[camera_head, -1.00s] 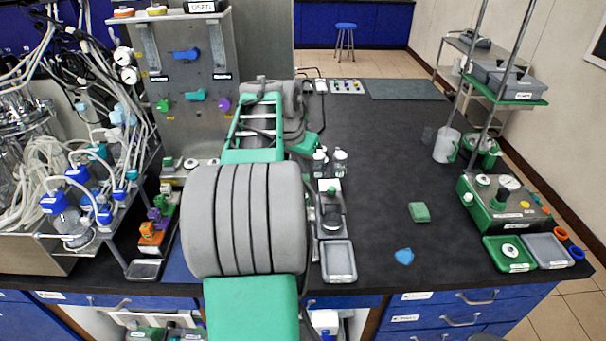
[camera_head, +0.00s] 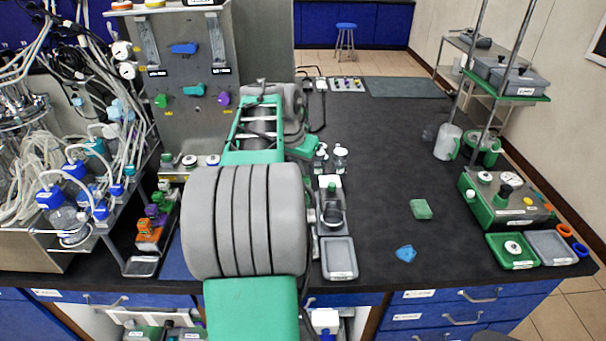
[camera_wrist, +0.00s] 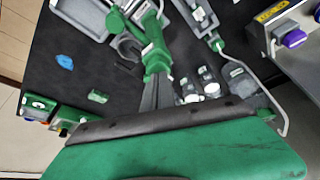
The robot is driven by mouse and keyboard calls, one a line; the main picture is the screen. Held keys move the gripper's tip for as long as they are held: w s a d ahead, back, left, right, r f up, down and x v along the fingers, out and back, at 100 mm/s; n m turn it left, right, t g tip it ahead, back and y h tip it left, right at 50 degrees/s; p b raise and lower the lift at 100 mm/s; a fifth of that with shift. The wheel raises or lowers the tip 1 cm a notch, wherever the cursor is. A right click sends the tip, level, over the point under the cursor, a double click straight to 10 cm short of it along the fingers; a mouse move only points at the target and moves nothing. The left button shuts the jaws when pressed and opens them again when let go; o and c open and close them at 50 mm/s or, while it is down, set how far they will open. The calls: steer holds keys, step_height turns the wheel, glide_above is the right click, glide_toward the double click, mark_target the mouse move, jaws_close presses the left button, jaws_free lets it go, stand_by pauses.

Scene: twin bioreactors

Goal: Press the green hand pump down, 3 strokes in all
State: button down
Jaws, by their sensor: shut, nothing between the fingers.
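The green hand pump (camera_head: 332,190) appears to be the green-topped unit on the bench just right of my arm, behind a grey tray. In the wrist view a green upright part (camera_wrist: 156,60), apparently of the pump, stands straight ahead of my fingers. My gripper (camera_wrist: 155,92) shows there as narrow grey fingers, shut and empty, pointing at that green part. Whether they touch it cannot be told. In the head view my green hand is right of the wrist, and its fingertips are not clear.
Two small bottles (camera_head: 340,158) stand close behind the pump. The grey tray (camera_head: 338,258) is in front of it. A green sponge (camera_head: 421,209) and blue cloth (camera_head: 405,253) lie to the right. A valve panel (camera_head: 190,120) rises on the left. The bench's middle right is mostly clear.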

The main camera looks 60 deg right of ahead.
steer(key=shift+f, duration=0.55)
steer(key=shift+r, duration=0.15)
steer(key=shift+r+p, duration=0.95)
steer(key=shift+r, duration=0.6)
steer(key=shift+r, duration=0.1)
step_height(320, 180, up, 6)
steer(key=p, duration=0.4)
